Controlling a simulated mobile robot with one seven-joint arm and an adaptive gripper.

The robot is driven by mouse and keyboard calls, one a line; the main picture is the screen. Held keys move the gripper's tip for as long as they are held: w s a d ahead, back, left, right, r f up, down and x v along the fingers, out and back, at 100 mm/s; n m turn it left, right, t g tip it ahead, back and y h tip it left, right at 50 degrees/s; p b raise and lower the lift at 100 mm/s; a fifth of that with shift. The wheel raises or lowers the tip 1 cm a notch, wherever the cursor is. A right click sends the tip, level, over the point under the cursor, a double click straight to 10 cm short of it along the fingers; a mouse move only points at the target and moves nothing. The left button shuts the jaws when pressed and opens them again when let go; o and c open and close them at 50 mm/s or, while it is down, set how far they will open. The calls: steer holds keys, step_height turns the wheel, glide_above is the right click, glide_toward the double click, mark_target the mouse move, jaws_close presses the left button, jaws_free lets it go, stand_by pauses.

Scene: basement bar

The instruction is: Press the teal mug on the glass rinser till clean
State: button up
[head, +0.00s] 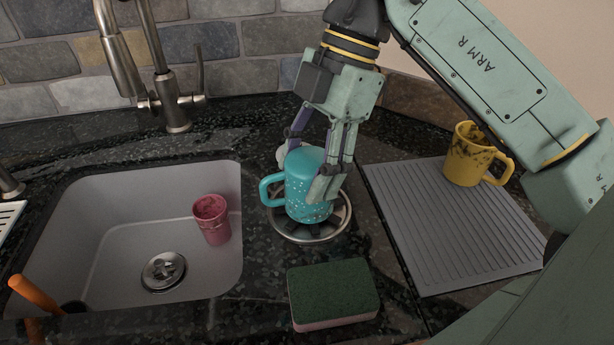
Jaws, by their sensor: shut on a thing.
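The teal mug (303,180) is upside down over the glass rinser (333,229), with its handle to the left. Pale specks show near its rim. My gripper (308,178) comes down from above and is shut on the mug's body, with fingers at its right and behind it. The mug's rim sits at or just above the rinser's spoked grate; I cannot tell whether it is pressed down. The mug's inside is hidden.
A sink (110,215) with a pink cup (212,222) lies left, under a faucet (172,105). A green sponge (332,288) lies in front of the rinser. A stained yellow mug (468,160) stands on a grey ribbed mat (450,235) at right. An orange handle (35,295) shows at lower left.

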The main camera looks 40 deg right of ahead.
steer(key=shift+r, duration=0.1)
stand_by(0.5)
steer(key=shift+r+p, duration=2.75)
steer(key=shift+r, duration=0.65)
